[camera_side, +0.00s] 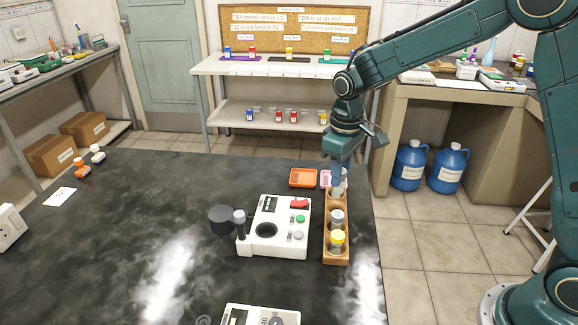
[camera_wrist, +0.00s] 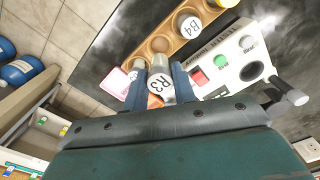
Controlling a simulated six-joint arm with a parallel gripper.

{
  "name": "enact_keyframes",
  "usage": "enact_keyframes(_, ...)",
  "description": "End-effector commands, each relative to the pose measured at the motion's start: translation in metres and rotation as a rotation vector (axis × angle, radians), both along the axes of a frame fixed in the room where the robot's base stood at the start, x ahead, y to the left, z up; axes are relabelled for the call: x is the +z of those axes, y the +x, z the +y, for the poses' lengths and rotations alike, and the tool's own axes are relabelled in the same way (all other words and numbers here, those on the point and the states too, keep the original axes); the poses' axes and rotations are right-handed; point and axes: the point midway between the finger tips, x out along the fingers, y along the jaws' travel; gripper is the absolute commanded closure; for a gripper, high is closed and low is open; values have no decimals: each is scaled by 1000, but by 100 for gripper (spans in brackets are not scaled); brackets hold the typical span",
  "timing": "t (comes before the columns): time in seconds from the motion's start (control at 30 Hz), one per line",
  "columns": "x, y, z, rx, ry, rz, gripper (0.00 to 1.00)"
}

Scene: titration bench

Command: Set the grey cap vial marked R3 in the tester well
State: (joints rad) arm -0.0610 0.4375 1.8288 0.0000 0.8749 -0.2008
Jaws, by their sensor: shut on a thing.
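My gripper (camera_side: 338,178) is shut on the vial marked R3 (camera_wrist: 160,84), at the far end of the wooden rack (camera_side: 327,256). The R3 label faces the wrist camera between the two blue fingers (camera_wrist: 159,88). Whether the vial's base is still in its hole or just above the rack is hard to tell. The white tester (camera_side: 256,246) stands left of the rack in the side view. Its round dark well (camera_side: 266,230) is empty, and its black lid (camera_side: 222,219) is swung out to the left. The well also shows in the wrist view (camera_wrist: 252,71).
A vial marked B4 (camera_wrist: 190,24) and a yellow-capped vial (camera_side: 337,240) stand in the rack's nearer holes. Orange (camera_side: 303,178) and pink (camera_wrist: 116,82) trays lie beyond tester and rack. Another device (camera_side: 258,316) is at the front edge. The table left of the tester is mostly clear.

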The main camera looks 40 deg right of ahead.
Motion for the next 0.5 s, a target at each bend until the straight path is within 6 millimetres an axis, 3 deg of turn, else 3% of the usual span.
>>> enact_keyframes(0.27, 1, 4, 11, 2, 0, 1, 88)
enact_keyframes(0.5, 5, 20, 57, 7, 0, -1, 88)
